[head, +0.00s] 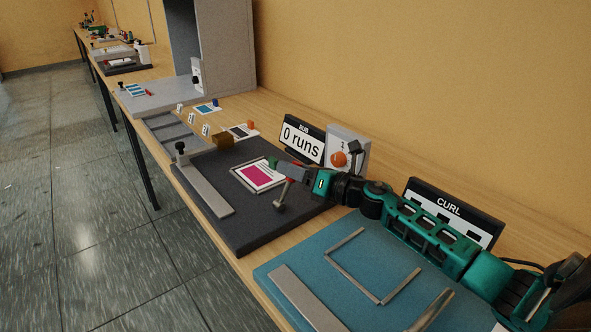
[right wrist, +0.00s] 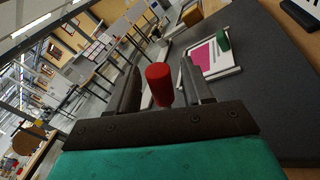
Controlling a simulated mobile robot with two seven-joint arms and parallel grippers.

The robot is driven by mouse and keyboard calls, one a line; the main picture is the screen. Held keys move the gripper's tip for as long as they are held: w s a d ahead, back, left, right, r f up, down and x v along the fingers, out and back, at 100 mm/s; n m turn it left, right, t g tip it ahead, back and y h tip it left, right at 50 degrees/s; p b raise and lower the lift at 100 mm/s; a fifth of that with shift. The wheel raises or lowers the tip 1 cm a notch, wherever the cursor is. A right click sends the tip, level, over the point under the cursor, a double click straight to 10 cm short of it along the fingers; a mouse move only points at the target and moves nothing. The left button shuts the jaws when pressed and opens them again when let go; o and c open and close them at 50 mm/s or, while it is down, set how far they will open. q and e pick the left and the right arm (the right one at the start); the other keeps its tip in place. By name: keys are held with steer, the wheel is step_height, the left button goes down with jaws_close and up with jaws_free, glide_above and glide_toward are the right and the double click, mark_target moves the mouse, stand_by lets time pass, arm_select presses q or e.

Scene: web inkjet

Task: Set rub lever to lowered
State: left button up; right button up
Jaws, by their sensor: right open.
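The rub lever (head: 284,193) is a thin rod rising from a rounded pivot on the dark grey rub mat (head: 240,220). It stands up at a tilt, its top by my right gripper (head: 283,172). In the right wrist view its red handle (right wrist: 158,84) is between the two jaws of the right gripper (right wrist: 160,88), which are open with a gap on each side. I cannot tell whether either jaw touches it. My left gripper is not in view.
A framed magenta print (head: 260,178) with a green knob (right wrist: 222,40) lies beside the lever. A metal bar (head: 207,190) lies at the mat's left. A panel with an orange button (head: 338,159) stands behind. The blue CURL mat (head: 330,268) is in front.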

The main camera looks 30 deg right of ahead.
steer(key=shift+c, duration=0.2)
jaws_close()
stand_by(0.3)
